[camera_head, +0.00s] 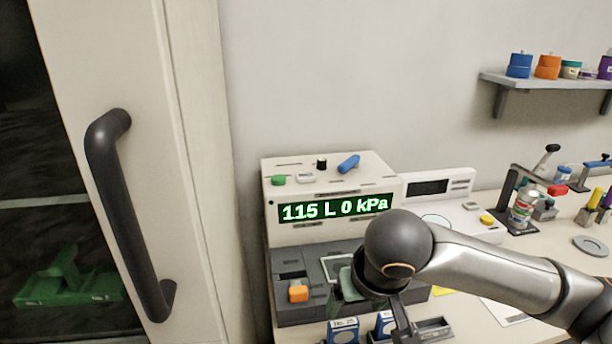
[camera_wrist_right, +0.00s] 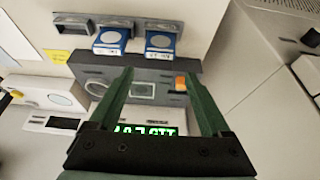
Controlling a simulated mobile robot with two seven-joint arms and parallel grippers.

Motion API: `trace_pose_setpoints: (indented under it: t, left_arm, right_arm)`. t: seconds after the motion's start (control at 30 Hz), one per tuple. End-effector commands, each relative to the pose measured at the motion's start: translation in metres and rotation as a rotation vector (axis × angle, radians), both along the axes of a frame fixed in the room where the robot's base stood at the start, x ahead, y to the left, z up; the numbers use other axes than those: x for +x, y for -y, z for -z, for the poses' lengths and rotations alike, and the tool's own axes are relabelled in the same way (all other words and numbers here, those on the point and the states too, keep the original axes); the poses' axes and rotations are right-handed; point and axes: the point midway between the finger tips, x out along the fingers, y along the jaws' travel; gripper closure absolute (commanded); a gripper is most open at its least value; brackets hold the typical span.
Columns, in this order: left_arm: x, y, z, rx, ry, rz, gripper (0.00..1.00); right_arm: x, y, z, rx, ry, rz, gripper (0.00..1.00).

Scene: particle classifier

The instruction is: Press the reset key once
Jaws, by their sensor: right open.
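The particle classifier (camera_head: 330,235) stands on the bench with a lit display (camera_head: 335,208) reading "115 L 0 kPa". On its top are a green button (camera_head: 278,180), a small pale key (camera_head: 306,177), a black knob (camera_head: 321,164) and a blue lever (camera_head: 348,163). I cannot read which one is the reset key. My right gripper (camera_wrist_right: 155,76) is open and empty, in front of the classifier's lower dark section, below and in front of the top controls. In the head view my arm partly hides it. The display shows upside down in the wrist view (camera_wrist_right: 146,130). My left gripper is out of view.
An orange block (camera_head: 298,291) sits on the dark lower section. Blue-framed holders (camera_head: 343,331) stand in front. A second white device (camera_head: 440,187) is right of the classifier. A cabinet with a dark handle (camera_head: 128,215) is on the left. Tools and bottles (camera_head: 523,208) are farther right.

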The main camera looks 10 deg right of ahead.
Motion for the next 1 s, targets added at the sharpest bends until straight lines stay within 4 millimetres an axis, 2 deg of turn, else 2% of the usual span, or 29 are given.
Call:
trace_pose_setpoints:
  t: [0.07,0.7,1.0]
  left_arm:
    - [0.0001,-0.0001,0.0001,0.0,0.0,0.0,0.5]
    - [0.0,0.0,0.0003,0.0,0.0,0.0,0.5]
    - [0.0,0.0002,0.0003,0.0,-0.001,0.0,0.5]
  right_arm:
    - [0.0,0.0,0.0,0.0,0.0,0.0,0.28]
    - [0.0,0.0,0.0,0.0,0.0,0.0,1.0]
    - [0.0,0.0,0.0,0.0,0.0,0.0,1.0]
